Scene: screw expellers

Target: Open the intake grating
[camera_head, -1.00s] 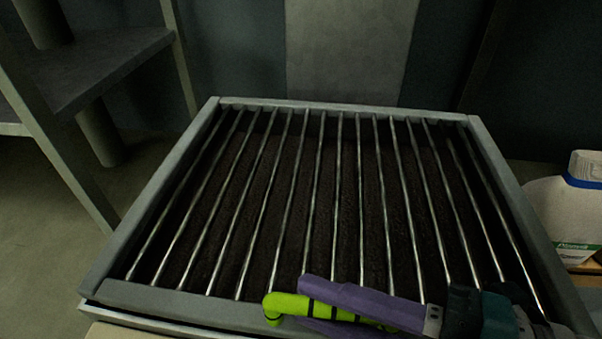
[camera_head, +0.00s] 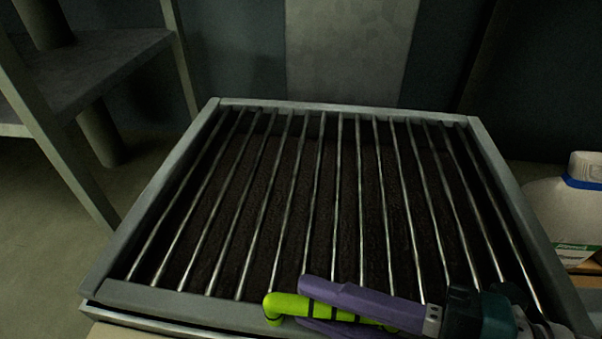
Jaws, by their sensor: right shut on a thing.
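The intake grating (camera_head: 336,220) is a row of thin metal bars in a grey frame, lying over a dark brown mass. It looks closed, flat on its frame. A bright green handle (camera_head: 290,306) with black bands is at the front edge of the frame, right of the middle. My right gripper (camera_head: 335,308) has purple fingers and comes in from the lower right. Its fingers are shut on the green handle, one above and one below it. The handle's middle is partly hidden between the fingers. My left gripper is not in view.
A white jug (camera_head: 570,208) with a blue band stands right of the frame. A grey shelf or stair structure (camera_head: 85,70) stands at the left. A wall with a pale panel (camera_head: 348,50) is behind. The space above the grating is clear.

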